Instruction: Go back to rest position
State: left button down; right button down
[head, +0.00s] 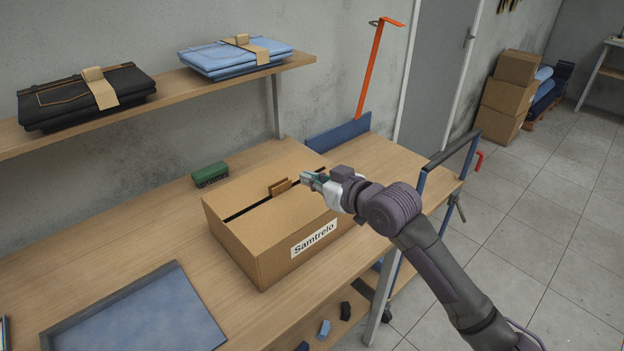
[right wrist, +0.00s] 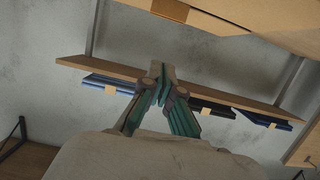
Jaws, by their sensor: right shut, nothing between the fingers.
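My right arm comes in from the lower right of the head view. Its gripper (head: 312,178) is over the right part of the cardboard box labelled "Samtrelo" (head: 250,245), near the small brown tab on its top (head: 280,187). The gripper is shut and empty. In the right wrist view its fingers (right wrist: 161,85) are together, with the shelf and wall behind them. I cannot tell from the head view whether it touches the box. My left gripper is not in view.
The box stands on a wooden workbench (head: 140,240) beside a green brush (head: 210,174) and a blue-lined tray (head: 140,315). A shelf (head: 160,101) above holds folded dark and light blue garments. An orange post (head: 372,70) stands behind the bench. Grey floor is open at right.

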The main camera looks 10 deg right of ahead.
jog(key=s+d+f+m+g+h, duration=0.1)
jog(key=s+d+f+g+h, duration=0.15)
jog(key=s+f, duration=0.6)
jog(key=s+d+f+m+g+h, duration=0.1)
jog(key=s+d+f+h, duration=0.15)
jog(key=s+f, duration=0.6)
jog(key=s+d+f+m+g+h, duration=0.1)
jog(key=s+d+f+g, duration=0.15)
jog(key=s, duration=0.45)
jog(key=s+d+f+m+g+h, duration=0.1)
jog(key=s+d+f, duration=0.1)
jog(key=s+d, duration=0.35)
jog(key=s+d+f+m+g+h, duration=0.1)
jog(key=s+d+f, duration=0.1)
jog(key=s, duration=0.6)
notch_tip(320, 180, down, 26)
jog(key=s+g, duration=0.1)
jog(key=g, duration=0.1)
jog(key=s+d+f+g, duration=0.1)
jog(key=s+d+f, duration=0.1)
jog(key=s+f, duration=1.4)
jog(key=shift+s+d+h, duration=0.3)
jog(key=shift+s+d, duration=0.05)
jog(key=shift+d, duration=0.05)
